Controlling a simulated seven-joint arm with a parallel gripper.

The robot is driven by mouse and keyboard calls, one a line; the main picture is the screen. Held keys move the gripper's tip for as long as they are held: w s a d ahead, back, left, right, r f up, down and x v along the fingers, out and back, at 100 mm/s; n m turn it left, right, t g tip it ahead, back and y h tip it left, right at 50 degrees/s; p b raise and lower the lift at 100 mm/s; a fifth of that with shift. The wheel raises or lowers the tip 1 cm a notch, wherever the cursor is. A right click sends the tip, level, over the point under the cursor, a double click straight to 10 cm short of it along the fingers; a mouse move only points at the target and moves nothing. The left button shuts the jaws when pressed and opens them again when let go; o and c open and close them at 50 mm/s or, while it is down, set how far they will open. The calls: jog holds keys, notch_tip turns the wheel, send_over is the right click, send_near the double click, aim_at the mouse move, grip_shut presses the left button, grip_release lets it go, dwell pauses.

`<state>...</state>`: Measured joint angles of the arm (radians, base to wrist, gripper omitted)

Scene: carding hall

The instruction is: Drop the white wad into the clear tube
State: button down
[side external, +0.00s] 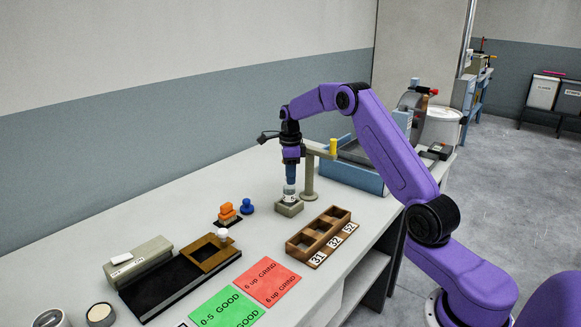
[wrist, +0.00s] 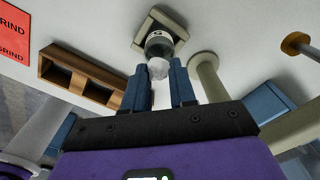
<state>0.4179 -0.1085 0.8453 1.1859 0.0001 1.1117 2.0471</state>
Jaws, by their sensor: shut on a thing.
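The white wad (wrist: 157,69) shows between the blue fingertips of my gripper (wrist: 158,78) in the wrist view. My gripper (side external: 290,179) is shut on it and points down over the clear tube. The clear tube (wrist: 159,43) stands upright in a small grey block (wrist: 142,36). The wad overlaps the near end of the tube in the wrist view; I cannot tell whether it touches the rim. In the side view the tube (side external: 289,190) and grey block (side external: 289,208) are directly below my fingers, and the wad cannot be made out clearly.
A grey-green post (side external: 309,180) stands close right of the tube. A wooden compartment tray (side external: 311,257) lies in front. Red (side external: 271,283) and green (side external: 226,308) cards lie nearer the front.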

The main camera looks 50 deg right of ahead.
jog(key=shift+f, duration=0.55)
jog(key=c, duration=0.8)
grip_release()
jog(key=shift+c, duration=0.2)
notch_tip(320, 180, up, 6)
jog(key=shift+f, duration=0.2)
jog(key=shift+r, duration=0.7)
jog(key=shift+a, duration=0.1)
